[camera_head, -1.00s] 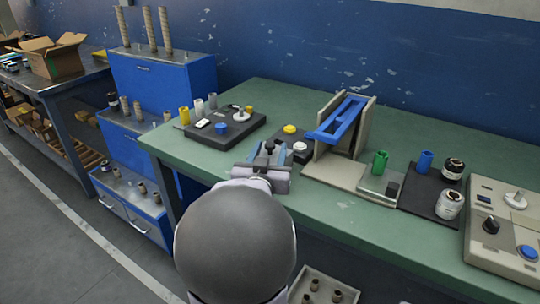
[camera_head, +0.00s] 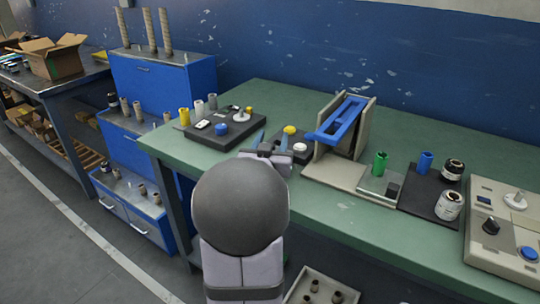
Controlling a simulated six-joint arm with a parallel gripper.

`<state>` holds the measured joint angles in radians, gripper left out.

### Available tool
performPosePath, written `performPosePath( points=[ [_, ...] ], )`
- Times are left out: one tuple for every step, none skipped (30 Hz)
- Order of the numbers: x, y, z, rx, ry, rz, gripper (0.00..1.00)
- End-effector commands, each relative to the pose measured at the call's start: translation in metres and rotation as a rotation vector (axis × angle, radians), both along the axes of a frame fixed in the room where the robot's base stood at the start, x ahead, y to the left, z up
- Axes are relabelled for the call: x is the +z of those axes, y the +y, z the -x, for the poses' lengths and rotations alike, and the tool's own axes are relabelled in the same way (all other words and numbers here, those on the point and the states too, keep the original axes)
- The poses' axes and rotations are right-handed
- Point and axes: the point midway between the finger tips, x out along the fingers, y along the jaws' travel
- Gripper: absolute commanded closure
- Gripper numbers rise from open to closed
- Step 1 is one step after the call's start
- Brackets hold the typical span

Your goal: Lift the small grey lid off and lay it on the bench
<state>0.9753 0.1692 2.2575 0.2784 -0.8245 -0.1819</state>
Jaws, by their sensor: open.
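My gripper (camera_head: 270,141) is open, its two bluish fingers spread and pointing away from me over the green bench (camera_head: 330,215). Nothing shows between the fingertips. The small grey lid cannot be told for certain. A pale round piece (camera_head: 300,147) lies on a dark pad just right of the gripper, beside a yellow knob-like piece (camera_head: 290,130). On the dark tray (camera_head: 236,136) to the left are a small light block (camera_head: 203,124), a blue round piece (camera_head: 222,129) and a partly hidden grey round piece near the back. My wrist and forearm hide the bench's front edge.
A beige stand with a blue frame (camera_head: 342,118) rises close to the right of the gripper. Farther right are a green cylinder (camera_head: 380,163), a blue cylinder (camera_head: 425,162), jars (camera_head: 449,205) and a control box (camera_head: 510,225). Bare bench lies along the front right.

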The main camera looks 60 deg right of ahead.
Motion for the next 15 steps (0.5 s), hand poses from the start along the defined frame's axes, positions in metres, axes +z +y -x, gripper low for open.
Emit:
performPosePath(
  points=[
    [0.0,0.0001,0.0,0.0,0.0,0.0,0.56],
    [0.0,0.0002,0.0001,0.0,0.0,0.0,0.59],
    [0.0,0.0002,0.0001,0.0,0.0,0.0,0.68],
    [0.0,0.0002,0.0,0.0,0.0,0.0,0.76],
    [-0.0001,0.0003,0.0,0.0,0.0,0.0,0.83],
    [-0.0001,0.0003,0.0,0.0,0.0,0.0,0.92],
    [-0.0001,0.0003,0.0,0.0,0.0,0.0,0.99],
    [-0.0001,0.0003,0.0,0.0,0.0,0.0,1.0],
    [0.0003,0.0003,0.0,0.0,0.0,0.001,1.0],
    [0.0003,0.0003,0.0,0.0,0.0,0.0,1.0],
    [0.0002,0.0003,0.0,0.0,0.0,0.0,1.0],
    [0.0002,0.0003,0.0,0.0,0.0,0.0,1.0],
    [0.0002,0.0004,0.0001,0.0,0.0,0.0,1.0],
    [0.0003,0.0004,0.0001,0.0,0.0,0.0,1.0],
    [0.0007,0.0004,0.0,0.0,0.0,0.001,1.0]
  ],
)
